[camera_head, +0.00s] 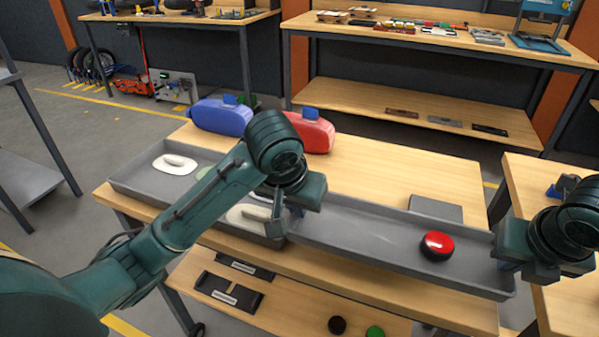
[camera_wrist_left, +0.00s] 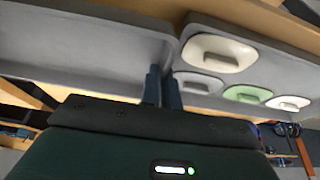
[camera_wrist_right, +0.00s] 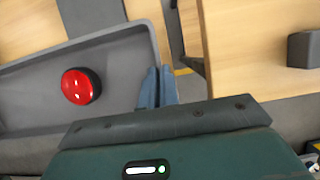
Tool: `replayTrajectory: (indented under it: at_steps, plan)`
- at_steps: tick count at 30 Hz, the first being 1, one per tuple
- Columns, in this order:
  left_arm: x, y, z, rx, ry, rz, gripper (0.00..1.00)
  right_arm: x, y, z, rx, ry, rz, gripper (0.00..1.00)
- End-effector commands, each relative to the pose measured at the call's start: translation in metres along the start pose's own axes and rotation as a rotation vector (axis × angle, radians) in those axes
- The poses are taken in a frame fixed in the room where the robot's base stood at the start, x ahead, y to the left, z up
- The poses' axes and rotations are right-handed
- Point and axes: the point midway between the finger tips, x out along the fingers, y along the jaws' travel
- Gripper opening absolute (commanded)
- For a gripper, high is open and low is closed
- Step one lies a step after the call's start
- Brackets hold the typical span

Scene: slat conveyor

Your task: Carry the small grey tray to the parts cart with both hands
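A grey tray (camera_head: 350,236) with low walls lies along the front of the wooden bench, and a red round button with a black base (camera_head: 437,246) sits in it. My left gripper (camera_head: 280,226) is at its left end wall; in the left wrist view the fingers (camera_wrist_left: 163,88) are close together on that wall. My right gripper (camera_head: 516,268) is at its right end; in the right wrist view the fingers (camera_wrist_right: 157,88) are nearly together on the end wall. Whether the tray is raised cannot be told. I cannot tell which thing is the parts cart.
Another grey tray (camera_head: 133,181) with white and green pieces adjoins on the left. Blue (camera_head: 222,116) and red (camera_head: 316,132) cases stand behind. A grey slab (camera_head: 435,207) lies behind the held tray. A wooden table (camera_head: 525,185) stands right, a grey shelf unit (camera_head: 38,160) far left.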

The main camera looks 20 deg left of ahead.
Motion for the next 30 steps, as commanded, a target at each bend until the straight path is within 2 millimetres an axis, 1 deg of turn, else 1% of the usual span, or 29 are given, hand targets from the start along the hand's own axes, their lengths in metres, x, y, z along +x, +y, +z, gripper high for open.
replayTrajectory:
  at_steps: [11,17,23,30]
  plan:
    - [0.0,0.001,0.0,0.002,0.001,0.001,0.0,-0.001,0.001,0.0,-0.003,-0.001,0.002,0.0]
    - [0.003,0.001,0.001,0.002,0.001,0.001,0.0,0.003,0.001,-0.001,-0.003,-0.001,0.002,0.0]
    - [0.012,0.001,0.005,0.002,0.001,0.001,0.0,0.012,0.001,-0.005,-0.003,-0.001,0.002,0.0]
    - [0.028,0.001,0.011,0.002,0.001,0.001,0.0,0.027,0.001,-0.012,-0.003,-0.001,0.002,0.0]
